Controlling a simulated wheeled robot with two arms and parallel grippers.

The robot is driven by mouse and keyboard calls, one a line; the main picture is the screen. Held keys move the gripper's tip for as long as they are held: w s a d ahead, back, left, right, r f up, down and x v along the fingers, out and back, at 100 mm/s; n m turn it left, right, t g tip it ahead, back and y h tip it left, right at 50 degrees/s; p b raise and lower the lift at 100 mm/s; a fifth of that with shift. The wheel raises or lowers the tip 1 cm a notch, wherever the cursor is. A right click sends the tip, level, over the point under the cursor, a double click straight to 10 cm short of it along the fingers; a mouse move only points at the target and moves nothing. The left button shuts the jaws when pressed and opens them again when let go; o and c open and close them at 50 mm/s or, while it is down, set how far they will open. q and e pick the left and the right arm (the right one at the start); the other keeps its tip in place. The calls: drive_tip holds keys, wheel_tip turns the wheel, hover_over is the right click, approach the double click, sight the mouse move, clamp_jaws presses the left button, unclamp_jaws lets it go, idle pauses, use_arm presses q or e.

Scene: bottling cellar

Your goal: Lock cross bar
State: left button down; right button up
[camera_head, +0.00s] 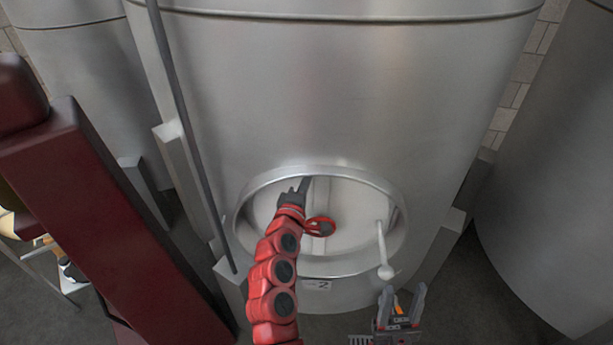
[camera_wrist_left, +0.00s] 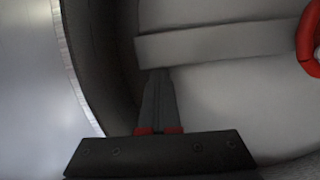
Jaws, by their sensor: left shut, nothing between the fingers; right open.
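A round hatch (camera_head: 268,185) with a raised metal rim sits low in the front of a steel tank. The pale cross bar (camera_head: 321,190) runs upright over the hatch door, with a red handwheel (camera_head: 319,227) at its middle. In the left wrist view the cross bar (camera_wrist_left: 225,40) runs across the top and part of the red handwheel (camera_wrist_left: 307,40) shows at right. My left gripper (camera_head: 304,184) is shut and empty inside the rim, left of the bar. Its fingertips (camera_wrist_left: 158,73) meet the bar's edge in the picture; I cannot tell if they touch. My right gripper (camera_head: 402,296) is open below the hatch.
A pale handle with a ball end (camera_head: 385,258) sticks out at the hatch's right side, close above my right gripper. A thin dark pole (camera_head: 190,130) stands along the tank's left. Other tanks (camera_head: 560,150) flank this one.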

use_arm(q)
drive_tip(key=shift+s+d+f, duration=0.1)
drive_tip(key=shift+s+d, duration=0.05)
drive_tip(key=p+v, duration=0.3)
drive_tip(key=v, duration=1.4)
drive_tip(key=shift+a, duration=0.2)
